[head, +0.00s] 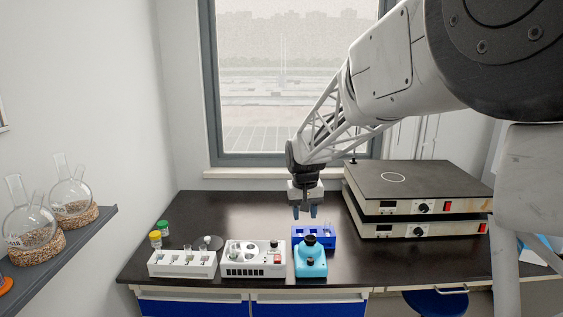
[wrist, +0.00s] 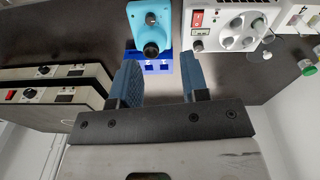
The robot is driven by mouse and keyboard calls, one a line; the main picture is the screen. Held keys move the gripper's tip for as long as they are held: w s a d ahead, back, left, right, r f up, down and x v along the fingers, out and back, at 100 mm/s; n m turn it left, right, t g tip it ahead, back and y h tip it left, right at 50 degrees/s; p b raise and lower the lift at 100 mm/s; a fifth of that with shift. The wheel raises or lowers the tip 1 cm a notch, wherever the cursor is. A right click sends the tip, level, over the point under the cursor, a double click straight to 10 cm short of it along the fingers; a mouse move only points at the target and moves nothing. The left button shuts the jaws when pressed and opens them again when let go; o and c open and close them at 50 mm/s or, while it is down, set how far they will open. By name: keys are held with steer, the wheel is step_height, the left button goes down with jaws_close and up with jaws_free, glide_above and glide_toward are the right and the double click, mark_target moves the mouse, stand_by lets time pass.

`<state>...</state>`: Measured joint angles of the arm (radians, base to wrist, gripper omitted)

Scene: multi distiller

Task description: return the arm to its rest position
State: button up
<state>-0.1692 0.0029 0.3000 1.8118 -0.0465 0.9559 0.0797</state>
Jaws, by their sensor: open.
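My gripper (head: 305,211) hangs from my arm above the back part of the dark bench, pointing down. In the wrist view its two blue fingers (wrist: 158,82) are apart with nothing between them. In the head view a blue rack (head: 326,238) stands on the bench below and slightly right of my gripper. A light-blue device (head: 310,262) with a dark top stands in front of the rack. The device also shows in the wrist view (wrist: 148,20), beyond the fingers. My gripper appears apart from both.
Left of the device stand a white unit with knobs (head: 240,262) and a white vial rack (head: 170,264). Yellow-capped and green-capped bottles (head: 163,228) stand behind. Stacked hotplates (head: 415,185) are close on the right. A shelf with flasks (head: 60,250) is at far left.

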steer(key=s+d+r, duration=0.2)
steer(key=s+d, duration=0.1)
steer(key=s, duration=0.7)
steer(key=s+d+r+m+t, duration=0.15)
steer(key=s+d, duration=0.25)
steer(key=s, duration=0.6)
steer(key=s+d+r, duration=0.2)
steer(key=s+d, duration=0.1)
steer(key=s, duration=0.6)
steer(key=s+d+f, duration=0.2)
steer(key=s, duration=1)
steer(key=shift+s+f, duration=0.3)
steer(key=shift+f, duration=0.1)
